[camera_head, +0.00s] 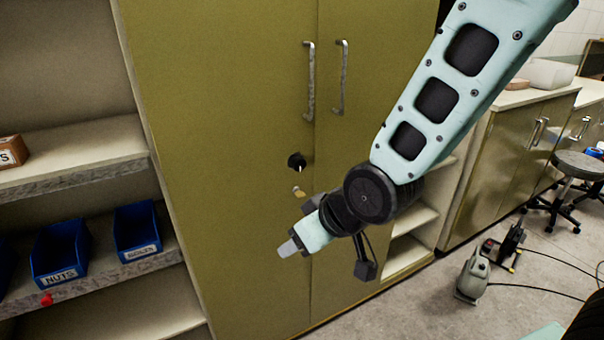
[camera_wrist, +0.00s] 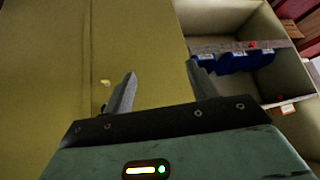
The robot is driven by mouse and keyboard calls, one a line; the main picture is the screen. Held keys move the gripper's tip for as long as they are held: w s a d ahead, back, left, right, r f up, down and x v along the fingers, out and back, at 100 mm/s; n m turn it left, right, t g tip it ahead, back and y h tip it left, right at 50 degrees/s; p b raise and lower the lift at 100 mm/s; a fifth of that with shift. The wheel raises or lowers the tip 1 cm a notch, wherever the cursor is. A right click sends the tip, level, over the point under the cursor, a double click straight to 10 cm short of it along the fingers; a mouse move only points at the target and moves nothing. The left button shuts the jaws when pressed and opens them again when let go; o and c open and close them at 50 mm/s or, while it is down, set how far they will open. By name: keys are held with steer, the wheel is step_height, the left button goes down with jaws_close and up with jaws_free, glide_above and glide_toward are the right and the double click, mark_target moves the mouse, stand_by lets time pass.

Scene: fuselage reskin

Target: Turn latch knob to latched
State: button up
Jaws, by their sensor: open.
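A tall olive cabinet (camera_head: 225,110) has two doors meeting at a vertical seam. A small black knob (camera_head: 296,160) with a light pointer mark sits on the left door beside the seam, below the handles. The way its pointer is turned is too small to read surely. A small brass-coloured piece (camera_head: 298,191) is just below the knob. My gripper (camera_head: 287,247) is below and slightly left of the knob, apart from it. In the wrist view my gripper (camera_wrist: 162,84) is open and empty, facing the door. The black knob is not clearly visible there.
Two metal handles (camera_head: 309,80) stand out above the knob. Open shelves on the left hold blue bins (camera_head: 60,254), also in the wrist view (camera_wrist: 236,62). A red knob-like piece (camera_head: 47,299) is at the shelf edge. A vacuum-like machine (camera_head: 473,276) stands on the floor at right.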

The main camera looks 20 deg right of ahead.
steer(key=w+d+f+m+t+b, duration=0.1)
steer(key=w+d+f+t, duration=0.15)
steer(key=w, duration=0.25)
steer(key=w+d+f+m+t+b, duration=0.1)
steer(key=w+d+t+b, duration=0.15)
steer(key=w+t, duration=0.2)
steer(key=m+t+b, duration=0.1)
steer(key=t, duration=0.3)
glide_toward(300, 164)
steer(key=p+x, duration=0.2)
steer(key=x, duration=0.7)
steer(key=shift+p, duration=0.3)
steer(key=shift+f, duration=0.1)
steer(key=c, duration=1)
